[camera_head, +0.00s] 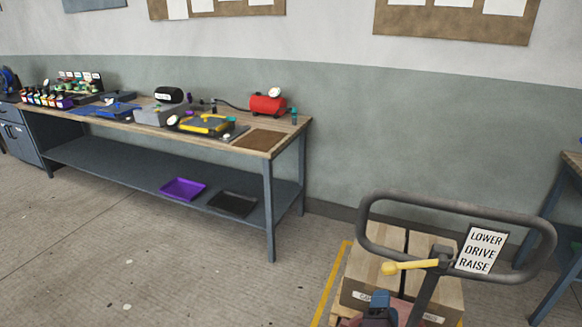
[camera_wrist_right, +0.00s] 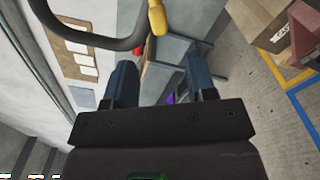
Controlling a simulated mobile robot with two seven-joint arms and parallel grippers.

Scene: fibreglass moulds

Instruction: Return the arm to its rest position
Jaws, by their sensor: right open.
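My right gripper (camera_head: 379,301) shows only in part at the bottom edge of the head view, in front of the cardboard boxes and below the handle's yellow lever. In the right wrist view its two dark blue fingers (camera_wrist_right: 161,82) stand wide apart with nothing between them that it holds. The grey looped handle (camera_head: 365,215) with the yellow lever (camera_head: 408,266) is close to this gripper. The lever also shows beyond the fingertips in the right wrist view (camera_wrist_right: 157,18), apart from them. My left gripper is in neither view.
A sign (camera_head: 481,249) reading LOWER DRIVE RAISE hangs on the handle. Cardboard boxes (camera_head: 371,262) stand behind it, beside a yellow floor line (camera_head: 332,285). A long workbench (camera_head: 290,128) with tools and trays lines the wall. The floor (camera_head: 150,260) at left is clear.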

